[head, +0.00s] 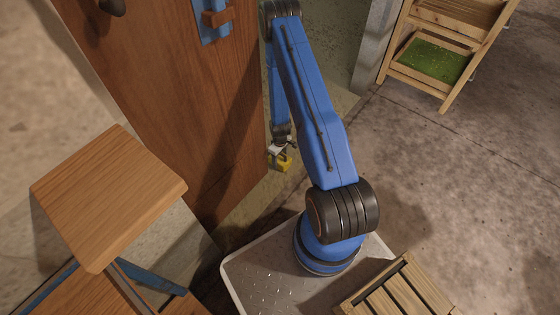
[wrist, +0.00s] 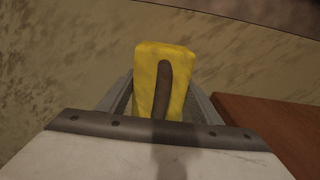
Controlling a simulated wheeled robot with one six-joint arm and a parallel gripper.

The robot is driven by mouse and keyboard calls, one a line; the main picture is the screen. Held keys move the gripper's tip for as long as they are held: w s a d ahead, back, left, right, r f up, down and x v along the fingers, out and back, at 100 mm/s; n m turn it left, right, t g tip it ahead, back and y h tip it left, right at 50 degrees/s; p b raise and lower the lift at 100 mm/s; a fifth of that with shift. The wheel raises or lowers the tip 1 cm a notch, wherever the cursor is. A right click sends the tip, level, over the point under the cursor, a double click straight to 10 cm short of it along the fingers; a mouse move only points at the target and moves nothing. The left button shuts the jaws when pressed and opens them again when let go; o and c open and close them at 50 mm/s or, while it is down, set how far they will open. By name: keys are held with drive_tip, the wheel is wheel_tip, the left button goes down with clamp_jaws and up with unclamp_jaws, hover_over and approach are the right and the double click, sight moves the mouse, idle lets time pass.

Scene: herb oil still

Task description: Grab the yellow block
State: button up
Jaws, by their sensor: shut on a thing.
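The yellow block (wrist: 148,70) stands out in the middle of the wrist view, with a dark elongated mark on its face. My gripper (wrist: 160,100) is shut on it, with a grey finger on each side of the block. In the head view my gripper (head: 279,152) hangs at the end of the blue arm, and the yellow block (head: 281,163) shows at its tip, beside the wooden door's edge. The block's lower part is hidden by the gripper body in the wrist view.
A brown wooden door (head: 170,90) with a blue latch plate (head: 213,20) stands just left of my gripper. A wooden stool (head: 108,195) is at lower left. A wooden shelf (head: 440,55) with a green tray stands at upper right. Open concrete floor lies to the right.

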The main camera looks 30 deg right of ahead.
wheel_tip(320, 180, up, 10)
idle(0.7)
